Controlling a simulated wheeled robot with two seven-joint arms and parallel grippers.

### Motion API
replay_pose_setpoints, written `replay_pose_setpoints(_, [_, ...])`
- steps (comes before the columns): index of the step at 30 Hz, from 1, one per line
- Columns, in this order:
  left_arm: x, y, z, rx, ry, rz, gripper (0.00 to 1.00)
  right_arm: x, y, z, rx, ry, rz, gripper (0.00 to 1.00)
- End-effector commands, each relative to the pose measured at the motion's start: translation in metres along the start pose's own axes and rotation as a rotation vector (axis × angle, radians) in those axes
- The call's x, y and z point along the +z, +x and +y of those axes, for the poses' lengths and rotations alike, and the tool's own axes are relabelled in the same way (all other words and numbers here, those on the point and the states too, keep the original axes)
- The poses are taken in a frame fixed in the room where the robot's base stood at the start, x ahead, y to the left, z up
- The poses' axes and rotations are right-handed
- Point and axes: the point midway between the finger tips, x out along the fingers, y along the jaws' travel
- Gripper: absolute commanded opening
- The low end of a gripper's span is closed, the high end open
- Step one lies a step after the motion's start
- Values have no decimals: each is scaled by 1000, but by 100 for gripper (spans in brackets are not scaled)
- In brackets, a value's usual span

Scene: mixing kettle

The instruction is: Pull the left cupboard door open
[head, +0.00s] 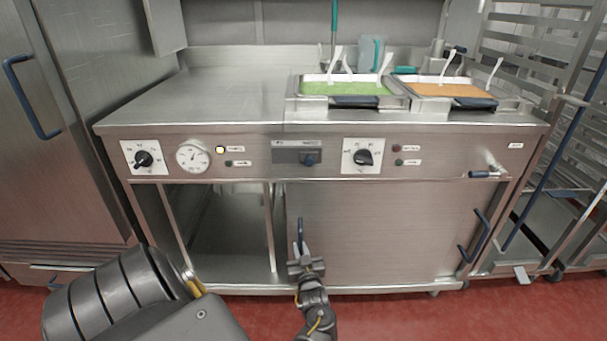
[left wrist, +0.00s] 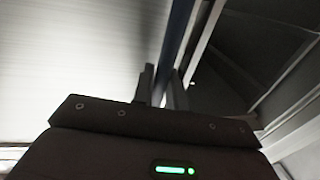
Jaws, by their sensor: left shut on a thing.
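The kettle unit's cupboard has a steel door panel (head: 385,235) at the right of its front. A blue upright handle (head: 300,232) sits near that panel's left edge. To the left of it the cupboard is open, showing a dim empty-looking compartment (head: 225,235). My left gripper (head: 303,252) is at the blue handle, shut on it. In the left wrist view the blue handle (left wrist: 178,45) runs up from between the fingers (left wrist: 160,88), with the bright door surface on the left and the dark cupboard inside on the right. My right gripper is not in view.
A second blue handle (head: 476,237) is at the right end of the front. Above are the control panel with knobs (head: 362,157), a gauge (head: 193,156) and two food pans (head: 345,92). A steel cabinet (head: 60,170) stands left, a rack (head: 550,50) right. Red floor (head: 390,318) is free in front.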

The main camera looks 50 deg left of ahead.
Motion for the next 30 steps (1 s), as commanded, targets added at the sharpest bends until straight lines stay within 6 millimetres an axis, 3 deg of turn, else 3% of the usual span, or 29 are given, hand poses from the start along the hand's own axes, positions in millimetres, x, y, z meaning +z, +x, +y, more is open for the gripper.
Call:
replay_pose_setpoints(13, [-2, 2, 1, -6, -2, 5, 0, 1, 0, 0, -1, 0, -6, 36])
replay_pose_setpoints(14, [-2, 2, 1, -6, -2, 5, 16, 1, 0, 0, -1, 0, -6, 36])
replay_pose_setpoints(18, [-2, 2, 1, -6, -1, 4, 33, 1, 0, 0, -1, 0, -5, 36])
replay_pose_setpoints(30, [-2, -8, 4, -4, -1, 0, 33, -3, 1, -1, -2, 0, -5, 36])
